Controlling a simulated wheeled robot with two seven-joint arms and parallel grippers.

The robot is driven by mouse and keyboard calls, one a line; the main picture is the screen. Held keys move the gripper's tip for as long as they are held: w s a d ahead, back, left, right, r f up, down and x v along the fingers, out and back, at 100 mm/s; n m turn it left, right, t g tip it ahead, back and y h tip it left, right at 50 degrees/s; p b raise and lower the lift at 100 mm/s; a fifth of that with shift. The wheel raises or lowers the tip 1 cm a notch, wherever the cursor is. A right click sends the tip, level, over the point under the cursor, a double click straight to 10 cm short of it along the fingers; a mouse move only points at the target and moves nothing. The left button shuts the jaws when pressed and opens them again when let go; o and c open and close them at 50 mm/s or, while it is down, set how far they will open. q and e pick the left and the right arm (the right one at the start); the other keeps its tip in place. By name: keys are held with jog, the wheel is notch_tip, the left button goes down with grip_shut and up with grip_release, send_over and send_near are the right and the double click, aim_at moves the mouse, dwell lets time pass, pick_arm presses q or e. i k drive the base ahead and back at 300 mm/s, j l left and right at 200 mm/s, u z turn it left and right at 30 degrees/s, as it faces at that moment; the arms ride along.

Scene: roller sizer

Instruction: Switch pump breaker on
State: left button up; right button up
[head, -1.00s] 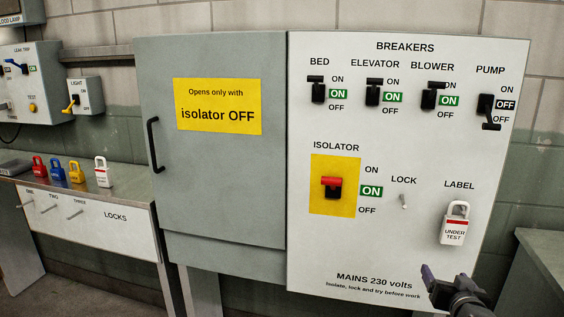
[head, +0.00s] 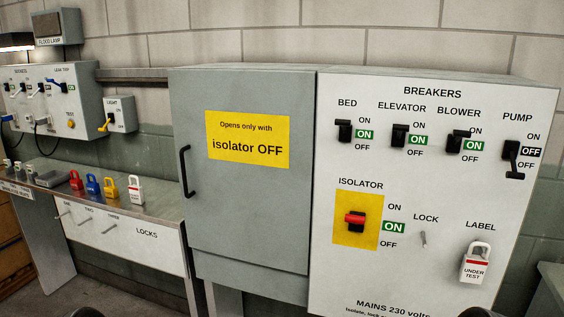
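The pump breaker (head: 513,158) is at the far right of the top row on the white breaker panel (head: 400,281). Its black handle hangs down, and its small window (head: 531,151) reads OFF on black. The bed breaker (head: 344,131), elevator breaker (head: 399,135) and blower breaker (head: 456,141) have their handles up, with green ON windows. Neither gripper can be made out; only dark rounded parts, probably of my arms, show at the bottom edge.
The red isolator handle (head: 355,219) sits on a yellow plate beside a green ON window. A white "under test" padlock (head: 475,264) hangs below LABEL. A closed grey cabinet door (head: 245,215) is left of the panel. Coloured padlocks stand on the bench (head: 158,202).

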aim_at(513, 174)
jog(key=z, duration=1.3)
jog(key=i+l+z, duration=0.3)
jog(key=l, duration=0.25)
jog(key=i+l+z, duration=0.25)
jog(key=l, duration=0.25)
jog(key=i, duration=0.1)
